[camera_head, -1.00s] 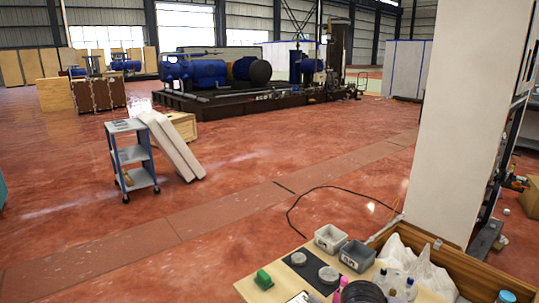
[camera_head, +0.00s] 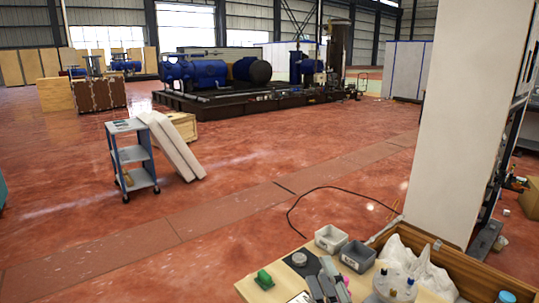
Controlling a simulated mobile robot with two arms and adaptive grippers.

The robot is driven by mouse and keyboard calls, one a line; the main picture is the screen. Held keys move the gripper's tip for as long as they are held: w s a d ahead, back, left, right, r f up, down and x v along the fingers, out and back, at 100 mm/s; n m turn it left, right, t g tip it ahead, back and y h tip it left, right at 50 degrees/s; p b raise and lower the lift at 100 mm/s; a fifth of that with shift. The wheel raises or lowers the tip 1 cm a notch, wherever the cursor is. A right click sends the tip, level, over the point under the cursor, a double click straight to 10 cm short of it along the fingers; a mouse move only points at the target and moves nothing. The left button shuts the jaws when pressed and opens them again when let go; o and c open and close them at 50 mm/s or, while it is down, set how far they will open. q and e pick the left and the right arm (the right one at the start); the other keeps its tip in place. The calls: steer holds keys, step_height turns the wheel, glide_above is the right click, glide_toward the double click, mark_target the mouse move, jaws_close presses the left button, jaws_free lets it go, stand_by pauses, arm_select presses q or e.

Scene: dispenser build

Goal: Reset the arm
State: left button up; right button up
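My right gripper (camera_head: 328,275) shows as dark grey and light grey parts at the bottom edge, over the right part of the dark mat on the wooden table. It is small and partly cut off, so I cannot tell whether its fingers are apart or closed. One grey round disc (camera_head: 299,259) lies on the mat just left of it. The mat's right side is hidden behind the gripper. My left gripper is not in view.
Two small grey bins, a lighter one (camera_head: 329,238) and a darker one (camera_head: 357,256), stand at the back. A wooden box (camera_head: 466,270) with white bags (camera_head: 420,262) is at right. A white pillar (camera_head: 462,130) rises behind.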

steer(key=s+d+f+m+g+h, duration=0.2)
steer(key=d+f+m+g+h, duration=0.45)
steer(key=f, duration=0.55)
steer(key=s+d+f+m+g+y, duration=0.1)
steer(key=s+d+f+m+g, duration=0.1)
steer(key=s+f+m+g, duration=0.6)
steer(key=s+d+f+m+g, duration=0.2)
steer(key=s+f+m, duration=0.2)
steer(key=s+f, duration=0.75)
steer(key=s+f+g, duration=0.1)
steer(key=s+f, duration=0.1)
steer(key=f, duration=1.1)
steer(key=s+f, duration=0.2)
steer(key=f, duration=1.1)
steer(key=s+d+f+g, duration=0.1)
steer(key=s+d+f, duration=0.2)
steer(key=s+f, duration=1.1)
steer(key=shift+s+f+n, duration=0.2)
steer(key=shift+s+n, duration=0.25)
steer(key=shift+s, duration=0.3)
